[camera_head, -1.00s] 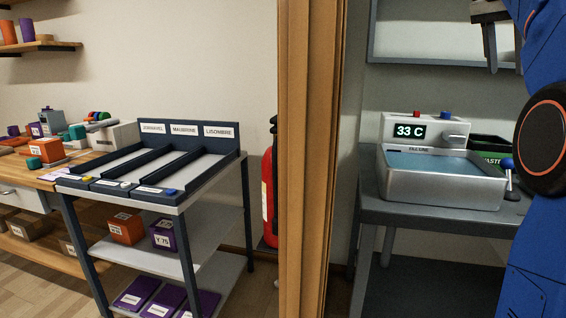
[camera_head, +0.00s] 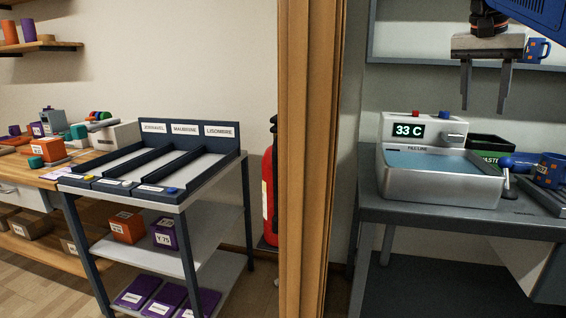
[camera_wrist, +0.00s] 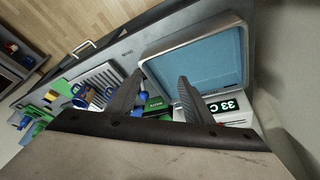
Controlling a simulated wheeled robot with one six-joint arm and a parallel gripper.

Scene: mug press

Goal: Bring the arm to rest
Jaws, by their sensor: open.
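My gripper (camera_head: 485,88) hangs in the upper right of the head view, fingers pointing down and apart, with nothing between them. It is above the grey bench, over the right side of the water bath (camera_head: 440,184) and the green waste bin (camera_head: 490,150). In the wrist view, my two fingers (camera_wrist: 157,98) are spread, with the blue water of the bath (camera_wrist: 200,58) beyond them. The bath's display (camera_head: 410,131) reads 33 C.
A wooden post (camera_head: 310,160) stands left of the bench. A blue mug (camera_head: 549,170) is at the bench's right, another blue mug (camera_head: 538,50) on the shelf behind my gripper. A labelled rack cart (camera_head: 130,205) and a fire extinguisher (camera_head: 268,195) stand left of the post.

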